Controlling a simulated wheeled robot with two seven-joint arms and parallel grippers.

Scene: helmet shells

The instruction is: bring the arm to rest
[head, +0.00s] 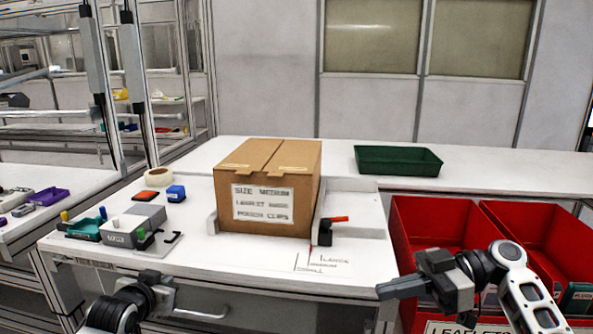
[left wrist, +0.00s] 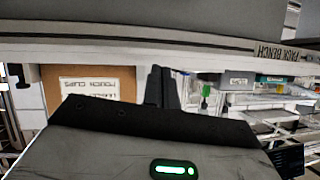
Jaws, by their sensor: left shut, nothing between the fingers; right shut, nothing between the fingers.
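My left gripper (head: 152,276) is at the lower left of the head view, in front of the bench's front edge. Its fingers are together and empty; they also show in the left wrist view (left wrist: 161,86). My right gripper (head: 384,291) is at the lower right, by the bench's front right corner and in front of the red bins. Its fingers point left, closed with nothing between them. No helmet shell can be made out in either view.
A closed cardboard box (head: 270,190) stands on the white bench (head: 225,262). Small blocks and a grey case (head: 118,230) lie left of it. A green tray (head: 398,160) sits behind. Red bins (head: 434,222) stand at the right. The bench front is mostly clear.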

